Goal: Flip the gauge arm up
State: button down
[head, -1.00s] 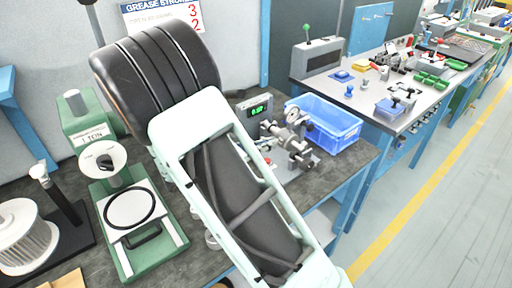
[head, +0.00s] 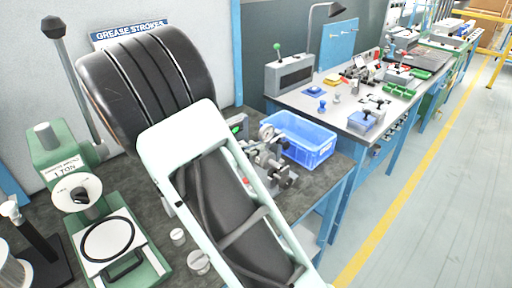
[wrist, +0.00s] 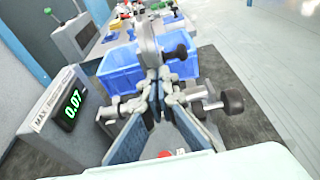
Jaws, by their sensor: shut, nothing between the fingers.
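In the head view the metal gauge fixture (head: 268,160) stands on the dark bench, with a round dial gauge (head: 266,132) at its top. My arm hides part of it. In the wrist view the round gauge body (wrist: 148,46) rises straight ahead, with a black knob (wrist: 182,51) at its right. A larger black knob (wrist: 232,102) sits on the fixture's right side. My gripper (wrist: 159,92) points at the fixture just below the gauge, its fingers together and empty. I cannot tell whether the fingertips touch the gauge arm.
A digital readout box (wrist: 72,105) showing 0.07 stands left of the fixture. A blue bin (head: 300,140) is close behind it. A green press (head: 110,225) stands at the left, with small round weights (head: 198,262) beside it. Floor at the right is clear.

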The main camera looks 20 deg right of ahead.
jog(key=r+p, duration=0.2)
jog(key=y+p, duration=0.1)
jog(key=shift+w+d+r+p, duration=0.15)
jog(key=shift+d+r+p, duration=0.15)
jog(key=shift+r+p, duration=0.1)
notch_tip(320, 180, down, 4)
jog(key=a+b, duration=0.2)
jog(key=a, duration=0.1)
jog(key=s+a+r, duration=0.4)
jog(key=a+r, duration=0.1)
jog(key=a, duration=0.2)
jog(key=shift+s+a+r+p, duration=0.2)
jog(key=shift+a+p, duration=0.15)
jog(key=shift+p, duration=0.05)
notch_tip(320, 180, down, 6)
jog(key=a+h+b, duration=0.1)
jog(key=b, duration=0.1)
jog(key=shift+w+b, duration=0.15)
jog(key=shift+b, duration=0.15)
